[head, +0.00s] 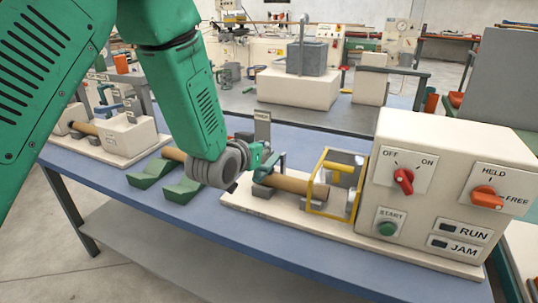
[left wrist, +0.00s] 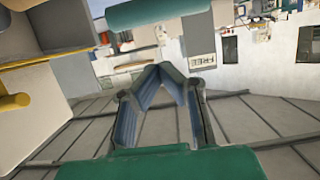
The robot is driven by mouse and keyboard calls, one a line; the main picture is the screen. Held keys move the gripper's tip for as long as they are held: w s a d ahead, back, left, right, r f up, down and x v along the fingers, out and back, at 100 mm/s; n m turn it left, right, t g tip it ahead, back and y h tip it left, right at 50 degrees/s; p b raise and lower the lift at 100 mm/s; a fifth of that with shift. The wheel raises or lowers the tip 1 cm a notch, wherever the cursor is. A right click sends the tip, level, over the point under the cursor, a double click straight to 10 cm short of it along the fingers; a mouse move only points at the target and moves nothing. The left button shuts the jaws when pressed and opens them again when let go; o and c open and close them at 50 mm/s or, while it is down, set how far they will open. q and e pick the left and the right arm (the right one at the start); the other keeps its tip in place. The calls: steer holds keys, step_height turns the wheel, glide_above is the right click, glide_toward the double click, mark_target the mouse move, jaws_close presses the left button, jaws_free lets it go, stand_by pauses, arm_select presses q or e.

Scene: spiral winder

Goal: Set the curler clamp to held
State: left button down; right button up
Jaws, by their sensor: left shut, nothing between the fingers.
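The machine's control box (head: 445,180) stands at the right in the head view. Its orange knob (head: 487,197) sits between the words HELD and FREE; its handle lies roughly level, on the FREE side. A brown roll (head: 290,183) lies on the cream base, left of a yellow frame. My left gripper (head: 268,156) is beside the roll's left end, near a teal bracket and an upright grey plate (head: 262,128). Its fingers (left wrist: 165,70) are shut and empty in the left wrist view. A small plate reading FREE (left wrist: 202,60) shows just beyond the fingertips. My right gripper is out of view.
The yellow frame (head: 320,190) stands between the roll and the control box. A red OFF/ON knob (head: 403,180) and a green START button (head: 387,228) are on the box. Green cradles (head: 155,173) lie left of my wrist. The blue table's front strip (head: 225,228) is clear.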

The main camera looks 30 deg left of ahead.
arm_select(q)
steer(key=f, duration=0.1)
steer(key=f+b, duration=0.1)
steer(key=s+a+f, duration=0.1)
steer(key=shift+s+b, duration=0.1)
steer(key=shift+b, duration=0.3)
steer(key=shift+s+f, duration=0.25)
steer(key=shift+f, duration=0.05)
steer(key=shift+s+d+f+b, duration=0.25)
steer(key=shift+d+f+b, duration=0.2)
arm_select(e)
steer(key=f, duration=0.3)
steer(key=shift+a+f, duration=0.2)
arm_select(q)
steer(key=shift+s+f, duration=0.1)
steer(key=r+p, duration=0.1)
steer(key=w+r+p, duration=0.1)
steer(key=r, duration=0.1)
steer(key=w+r+p, duration=0.1)
steer(key=shift+w+a+r+p, duration=0.1)
steer(key=shift+a+r+p, duration=0.1)
steer(key=shift+r+p, duration=0.15)
steer(key=s, duration=1)
steer(key=shift+d+r+b, duration=0.3)
steer(key=shift+b, duration=0.05)
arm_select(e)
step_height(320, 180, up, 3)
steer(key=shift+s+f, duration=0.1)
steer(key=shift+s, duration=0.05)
